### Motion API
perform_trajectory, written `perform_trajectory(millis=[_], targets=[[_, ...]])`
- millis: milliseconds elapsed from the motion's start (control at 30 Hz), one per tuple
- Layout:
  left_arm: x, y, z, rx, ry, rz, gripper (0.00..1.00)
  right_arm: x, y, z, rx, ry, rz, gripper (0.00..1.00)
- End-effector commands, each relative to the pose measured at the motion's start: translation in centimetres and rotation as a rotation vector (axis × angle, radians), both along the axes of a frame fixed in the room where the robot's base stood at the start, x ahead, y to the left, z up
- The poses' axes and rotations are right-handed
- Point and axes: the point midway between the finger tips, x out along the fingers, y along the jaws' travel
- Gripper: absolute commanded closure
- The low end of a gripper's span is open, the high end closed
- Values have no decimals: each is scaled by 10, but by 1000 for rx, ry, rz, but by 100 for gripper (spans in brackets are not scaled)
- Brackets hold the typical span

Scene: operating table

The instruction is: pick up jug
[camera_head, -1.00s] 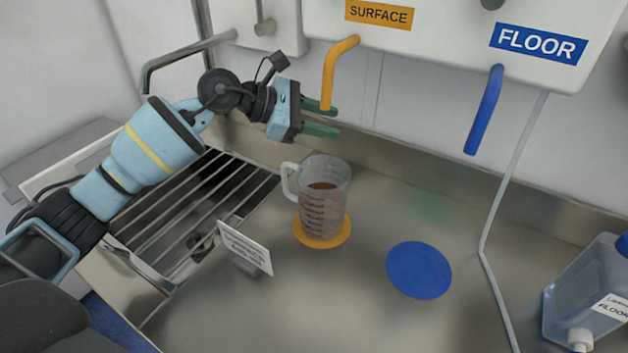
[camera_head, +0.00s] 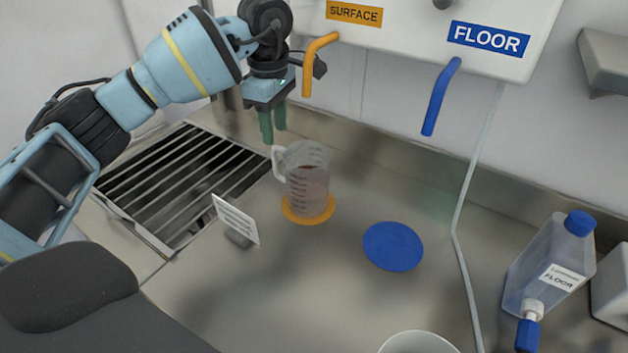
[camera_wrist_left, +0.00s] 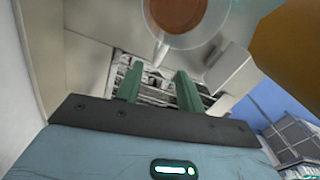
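The jug (camera_head: 308,182) is a clear measuring jug with brownish liquid in it. It stands upright on the orange disc (camera_head: 325,216), with its handle (camera_head: 277,163) towards the left. My left gripper (camera_head: 272,128) points down just above and left of the handle, its green fingers open and empty. In the left wrist view the jug (camera_wrist_left: 183,15) is seen from above at the top, and its handle lies beyond the gap between the open fingers (camera_wrist_left: 158,78). My right gripper is not in view.
An orange spout (camera_head: 314,62) hangs close to my left gripper. A small sign (camera_head: 236,219) stands left of the jug, beside the sink grate (camera_head: 165,185). A blue disc (camera_head: 393,246) and a bottle (camera_head: 550,265) are to the right. A white round container (camera_head: 418,343) is at the bottom edge.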

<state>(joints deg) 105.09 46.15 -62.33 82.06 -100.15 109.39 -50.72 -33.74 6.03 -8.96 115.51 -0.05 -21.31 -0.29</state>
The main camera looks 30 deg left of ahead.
Motion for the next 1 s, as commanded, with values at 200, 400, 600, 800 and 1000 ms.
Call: perform_trajectory(millis=[200,400,600,800,1000], targets=[[0,0,-10,0,3,0,62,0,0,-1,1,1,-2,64],[0,1,-27,-2,1,0,62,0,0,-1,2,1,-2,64],[1,3,-34,-2,2,1,62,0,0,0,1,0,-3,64],[3,9,-61,-2,1,1,62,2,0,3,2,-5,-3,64],[3,9,-78,-3,0,0,62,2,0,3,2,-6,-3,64]])
